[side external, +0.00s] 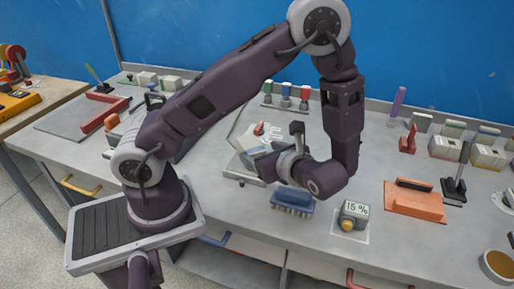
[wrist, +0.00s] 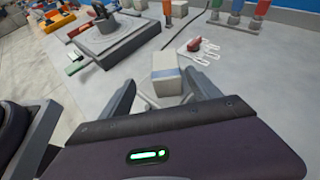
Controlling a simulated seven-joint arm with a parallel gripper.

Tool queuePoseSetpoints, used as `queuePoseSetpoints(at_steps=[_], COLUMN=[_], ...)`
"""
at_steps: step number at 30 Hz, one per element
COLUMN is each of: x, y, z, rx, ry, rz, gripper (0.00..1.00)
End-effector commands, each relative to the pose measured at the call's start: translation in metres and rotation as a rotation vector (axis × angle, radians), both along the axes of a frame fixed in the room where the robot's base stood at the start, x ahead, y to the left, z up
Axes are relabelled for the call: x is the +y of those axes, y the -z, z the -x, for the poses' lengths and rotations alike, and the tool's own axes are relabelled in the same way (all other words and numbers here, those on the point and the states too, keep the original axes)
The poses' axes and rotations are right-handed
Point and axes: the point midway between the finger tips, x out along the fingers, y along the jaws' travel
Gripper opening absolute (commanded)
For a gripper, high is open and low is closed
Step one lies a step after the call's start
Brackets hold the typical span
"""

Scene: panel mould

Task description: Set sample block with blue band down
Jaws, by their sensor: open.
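The sample block (wrist: 166,64) is pale, with a blue band across its near face. My gripper (wrist: 163,83) is open, with a finger to either side of the block. Gaps show between the fingers and the block, though contact low down is hard to judge. In the side view my gripper (side external: 254,162) is low over the middle of the bench, and my wrist makes the block hard to pick out there.
A red clip-like item (wrist: 194,44) lies beyond the block.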

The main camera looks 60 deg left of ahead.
Motion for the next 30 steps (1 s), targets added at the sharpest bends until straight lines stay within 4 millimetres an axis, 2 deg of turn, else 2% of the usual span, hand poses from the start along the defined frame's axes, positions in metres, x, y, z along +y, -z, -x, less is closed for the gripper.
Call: queuePoseSetpoints(at_steps=[4,7,12,15,18,21,30], x=[-0.005,-0.020,-0.062,-0.086,-0.101,-0.109,-0.111], y=[-0.050,-0.080,-0.123,-0.145,-0.162,-0.171,-0.173], z=[0.033,0.062,0.097,0.106,0.110,0.111,0.111], rx=[-0.242,-0.452,-0.856,-1.055,-1.183,-1.244,-1.253], ry=[-0.272,-0.492,-0.844,-0.983,-1.063,-1.097,-1.105], rz=[0.186,0.370,0.760,0.978,1.134,1.214,1.229], gripper=[0.72,0.72,0.72,0.72,0.72,0.72,0.72])
